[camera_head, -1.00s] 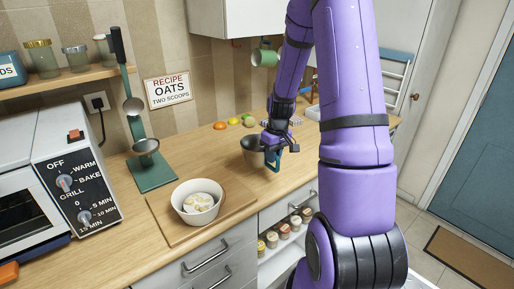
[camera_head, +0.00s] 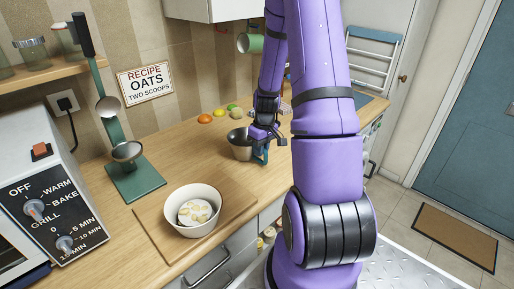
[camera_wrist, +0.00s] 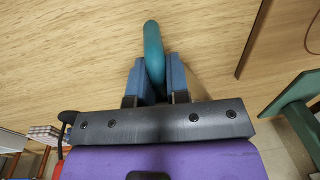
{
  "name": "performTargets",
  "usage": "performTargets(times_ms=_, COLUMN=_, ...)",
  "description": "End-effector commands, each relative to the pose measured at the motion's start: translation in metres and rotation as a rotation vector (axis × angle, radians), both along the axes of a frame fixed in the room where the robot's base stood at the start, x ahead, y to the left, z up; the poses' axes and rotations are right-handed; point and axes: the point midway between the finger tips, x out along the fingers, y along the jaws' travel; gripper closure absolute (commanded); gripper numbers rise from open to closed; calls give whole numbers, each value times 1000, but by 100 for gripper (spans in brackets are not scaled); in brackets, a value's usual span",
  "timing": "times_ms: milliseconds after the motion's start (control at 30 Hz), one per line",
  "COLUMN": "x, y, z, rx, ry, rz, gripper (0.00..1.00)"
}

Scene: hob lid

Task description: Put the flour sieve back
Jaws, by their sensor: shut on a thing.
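The flour sieve appears to be the metal cup (camera_head: 239,146) on the worktop in the head view. My gripper (camera_head: 262,151) is just right of it, low over the worktop. In the wrist view my gripper (camera_wrist: 153,85) is shut on a curved teal handle (camera_wrist: 152,48), with one blue finger on each side.
A white bowl (camera_head: 173,213) with pale pieces in it stands on a wooden board (camera_head: 150,226). Several fruits (camera_head: 205,118) lie by the wall. A green mug (camera_head: 250,43) hangs under the wall cupboard. Worktop between board and cup looks clear.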

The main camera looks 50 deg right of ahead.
Motion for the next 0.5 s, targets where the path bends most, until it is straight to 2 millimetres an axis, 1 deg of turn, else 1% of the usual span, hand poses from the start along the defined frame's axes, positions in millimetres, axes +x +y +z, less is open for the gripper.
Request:
performTargets(times_ms=267, x=0, y=0, z=-2, rx=0, ry=0, rz=0, gripper=100)
performTargets(times_ms=300, x=0, y=0, z=-1, rx=-1, ry=-1, rz=0, gripper=75)
performTargets(times_ms=367, x=1, y=0, z=-1, rx=-1, ry=-1, rz=0, gripper=61)
performTargets(times_ms=400, x=1, y=0, z=-1, rx=-1, ry=-1, rz=0, gripper=59)
performTargets(times_ms=500, x=1, y=0, z=-1, rx=-1, ry=-1, rz=0, gripper=59)
